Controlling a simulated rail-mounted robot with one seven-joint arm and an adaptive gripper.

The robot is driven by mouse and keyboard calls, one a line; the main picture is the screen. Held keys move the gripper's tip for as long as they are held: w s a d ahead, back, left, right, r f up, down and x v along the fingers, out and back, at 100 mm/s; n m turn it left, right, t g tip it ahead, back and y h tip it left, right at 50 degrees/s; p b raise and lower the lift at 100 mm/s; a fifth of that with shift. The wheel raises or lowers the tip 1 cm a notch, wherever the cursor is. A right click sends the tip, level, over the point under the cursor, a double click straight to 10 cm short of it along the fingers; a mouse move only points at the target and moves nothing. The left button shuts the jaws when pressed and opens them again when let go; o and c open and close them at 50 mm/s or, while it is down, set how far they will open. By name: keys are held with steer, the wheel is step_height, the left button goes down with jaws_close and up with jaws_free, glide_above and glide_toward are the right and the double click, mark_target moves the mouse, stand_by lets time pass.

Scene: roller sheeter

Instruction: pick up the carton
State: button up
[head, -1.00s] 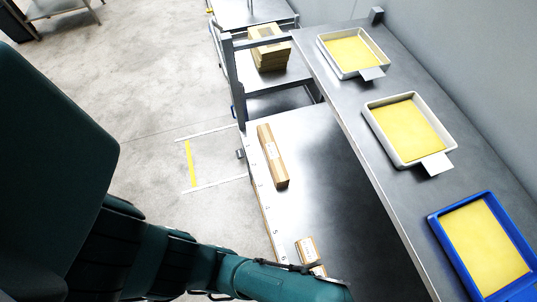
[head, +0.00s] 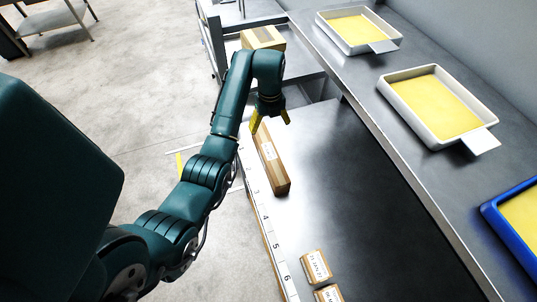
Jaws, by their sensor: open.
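A long brown carton (head: 272,170) with a pale label lies on the metal table (head: 350,200), near the table's left edge. My gripper (head: 270,123) is open, pointing down, with its yellow-tipped fingers apart over the far end of this carton. I cannot tell how high above it the fingers are, and nothing shows between them. Two small labelled cartons lie nearer, one whole (head: 316,266) and one cut by the bottom edge (head: 328,293). Another brown carton (head: 263,38) sits farther back, partly hidden by my arm.
A raised shelf on the right holds two white trays (head: 428,128) (head: 352,49) and a blue tray (head: 495,219), each with a yellow inside. Numbered marks (head: 276,246) run along the table's left edge. The table's middle is bare.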

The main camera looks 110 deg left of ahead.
steer(key=b, duration=0.2)
glide_toward(269, 151)
step_height(269, 151, down, 5)
steer(key=shift+w+a+f, duration=0.1)
steer(key=shift+a, duration=0.05)
step_height(269, 151, down, 6)
steer(key=shift+r, duration=0.1)
steer(key=c, duration=1.3)
